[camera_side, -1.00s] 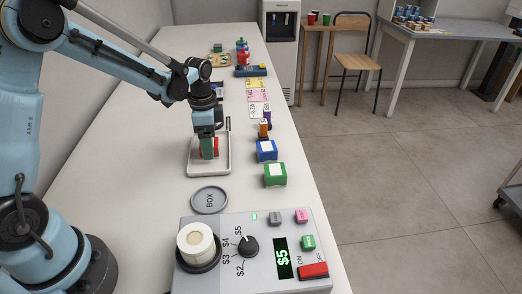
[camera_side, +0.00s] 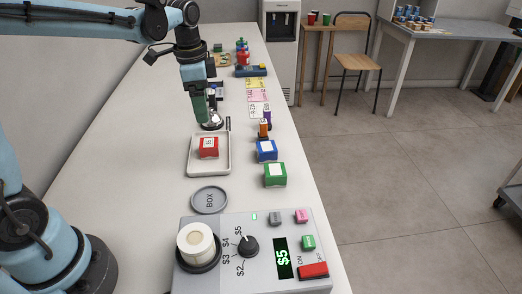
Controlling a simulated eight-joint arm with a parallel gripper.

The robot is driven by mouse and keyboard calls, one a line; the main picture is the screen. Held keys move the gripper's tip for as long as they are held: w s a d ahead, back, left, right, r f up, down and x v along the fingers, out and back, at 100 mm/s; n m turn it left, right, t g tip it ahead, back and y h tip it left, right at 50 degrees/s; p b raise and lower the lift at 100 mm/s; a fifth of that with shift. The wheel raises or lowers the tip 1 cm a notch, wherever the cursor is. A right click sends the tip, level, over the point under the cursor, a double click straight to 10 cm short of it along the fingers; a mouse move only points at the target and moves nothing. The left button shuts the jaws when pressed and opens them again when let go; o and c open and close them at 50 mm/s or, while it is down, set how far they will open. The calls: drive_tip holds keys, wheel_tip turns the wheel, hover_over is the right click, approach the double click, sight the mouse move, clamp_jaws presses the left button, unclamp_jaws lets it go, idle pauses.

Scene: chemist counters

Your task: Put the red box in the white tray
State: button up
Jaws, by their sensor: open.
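The red box (camera_side: 208,149) with a white label on top sits inside the white tray (camera_side: 222,168), toward its far left part. The tray lies flat on the counter, and its rim shows all around the box. My gripper (camera_side: 201,118) is above and beyond the tray, apart from the box, with its green fingers pointing down. It is open and holds nothing.
A blue box (camera_side: 266,151) and a green box (camera_side: 275,175) stand to the right of the tray. A grey disc marked BOX (camera_side: 209,199) and a control console (camera_side: 255,250) are nearer. The counter's left side is clear.

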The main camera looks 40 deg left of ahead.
drive_tip(key=s+d+n+t, duration=0.6)
drive_tip(key=s+n, duration=0.2)
drive_tip(key=s, duration=0.3)
drive_tip(key=shift+d+f, duration=0.2)
drive_tip(key=shift+f, duration=0.15)
idle(0.9)
